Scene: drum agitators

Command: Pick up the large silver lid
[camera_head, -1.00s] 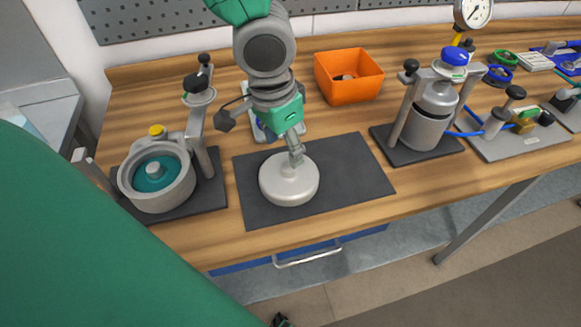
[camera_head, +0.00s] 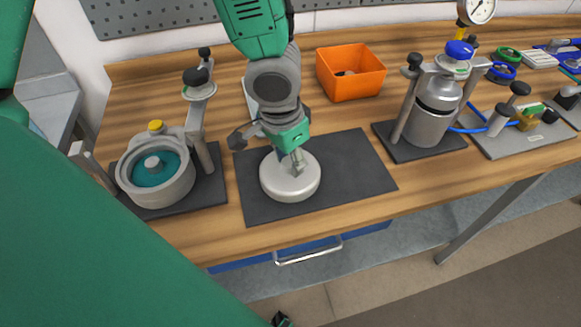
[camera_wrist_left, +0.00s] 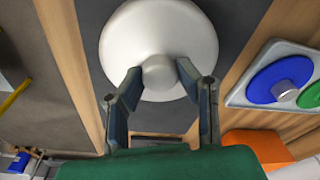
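The large silver lid (camera_head: 285,188), a round pale disc with a central knob, lies on a dark mat (camera_head: 355,165) in the head view. In the left wrist view the lid (camera_wrist_left: 150,25) fills the top middle, its knob (camera_wrist_left: 158,73) facing me. My left gripper (camera_head: 297,166) is right over the lid, pointing down. In the left wrist view its fingers (camera_wrist_left: 159,72) are apart, one on each side of the knob, with small gaps visible. The knob is partly hidden by the gripper in the head view. My right gripper cannot be made out.
A clamp vessel with a teal inside (camera_head: 160,180) stands left of the mat. An orange bin (camera_head: 350,75) is behind it. A silver canister in a frame (camera_head: 432,120) stands to the right. The mat's right part is clear.

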